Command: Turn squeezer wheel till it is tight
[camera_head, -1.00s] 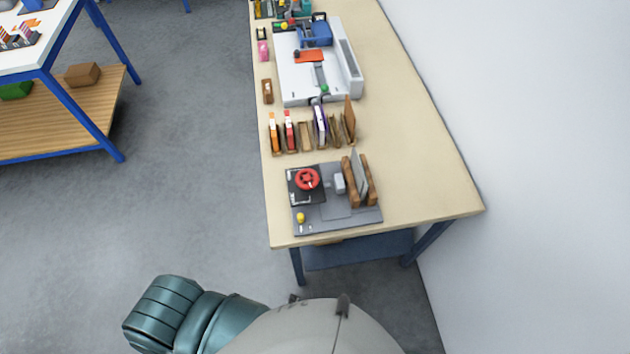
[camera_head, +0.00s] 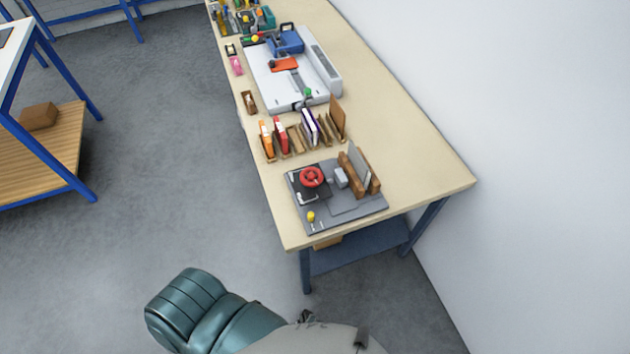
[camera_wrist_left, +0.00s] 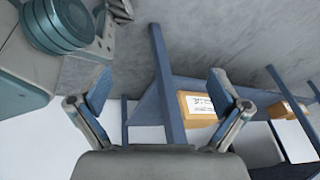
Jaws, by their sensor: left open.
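The squeezer is a grey base plate (camera_head: 356,207) near the front end of the long table in the head view. Its red wheel (camera_head: 312,176) sits on a dark block at the plate's left. Brown boards with a grey plate between them (camera_head: 360,170) stand upright at its right. My left gripper (camera_wrist_left: 155,108) shows in the left wrist view, its two fingers wide apart with nothing between them. It is apart from the squeezer, which is not in the wrist view. Neither gripper shows in the head view.
The long table (camera_head: 420,175) stands against a white wall. Books in a rack (camera_head: 296,134) and a white machine (camera_head: 285,75) stand behind the squeezer. A blue-legged bench (camera_head: 45,150) is at the left, with open floor between. A cardboard box (camera_wrist_left: 198,108) shows beyond my left gripper.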

